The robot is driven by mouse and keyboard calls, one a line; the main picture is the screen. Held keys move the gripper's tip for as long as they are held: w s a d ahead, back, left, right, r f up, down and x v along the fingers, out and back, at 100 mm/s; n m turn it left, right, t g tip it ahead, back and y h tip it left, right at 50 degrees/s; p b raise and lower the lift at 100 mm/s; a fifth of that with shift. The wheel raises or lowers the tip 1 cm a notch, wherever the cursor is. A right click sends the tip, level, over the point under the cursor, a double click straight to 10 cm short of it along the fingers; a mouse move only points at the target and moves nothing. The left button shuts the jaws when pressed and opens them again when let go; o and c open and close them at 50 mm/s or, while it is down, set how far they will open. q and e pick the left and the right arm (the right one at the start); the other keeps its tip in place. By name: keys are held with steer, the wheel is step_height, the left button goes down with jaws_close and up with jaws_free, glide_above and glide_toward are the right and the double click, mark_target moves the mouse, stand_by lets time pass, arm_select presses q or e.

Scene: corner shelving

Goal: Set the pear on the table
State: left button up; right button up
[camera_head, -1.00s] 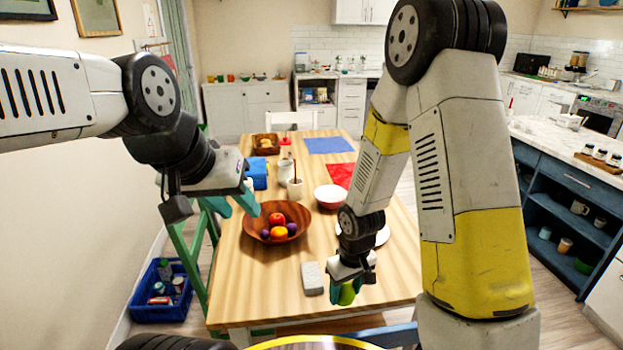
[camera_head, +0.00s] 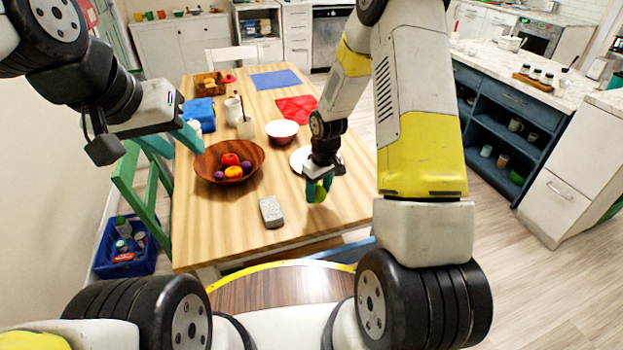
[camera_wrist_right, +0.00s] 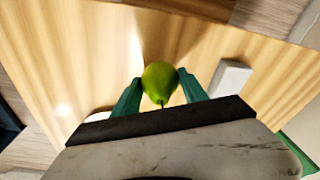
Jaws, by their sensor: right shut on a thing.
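The green pear (camera_head: 317,190) is between the teal fingers of my right gripper (camera_head: 319,186), over the near right part of the wooden table (camera_head: 220,228). In the right wrist view the pear (camera_wrist_right: 160,82) is held between both fingertips, with the table top (camera_wrist_right: 90,60) beyond it. I cannot tell whether the pear touches the table. My left gripper (camera_head: 170,142) is at the left, near the fruit bowl's left rim. Its teal fingers appear apart with nothing between them.
A brown bowl (camera_head: 204,162) holds several fruits. A grey block (camera_head: 271,211) lies left of my right gripper, and a white plate (camera_head: 299,160) is just behind it. The table's near left area is clear.

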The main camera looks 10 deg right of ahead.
steer(key=shift+w+d+f, duration=0.1)
steer(key=shift+w+f, duration=0.1)
steer(key=shift+f, duration=1.6)
steer(key=shift+f, duration=0.1)
steer(key=o, duration=1.4)
steer(key=r, duration=0.8)
steer(key=s+r, duration=0.1)
steer(key=r, duration=0.3)
steer(key=shift+s+d, duration=0.1)
steer(key=shift+d, duration=0.3)
step_height(320, 180, up, 10)
steer(key=m+t, duration=0.1)
glide_above(318, 198)
steer(key=s+d, duration=0.2)
steer(key=d, duration=0.1)
steer(key=s+r+m+t+y, duration=0.1)
steer(key=s+r+m+t, duration=0.3)
steer(key=s+r, duration=1.2)
steer(key=s+m, duration=0.1)
steer(key=s, duration=0.2)
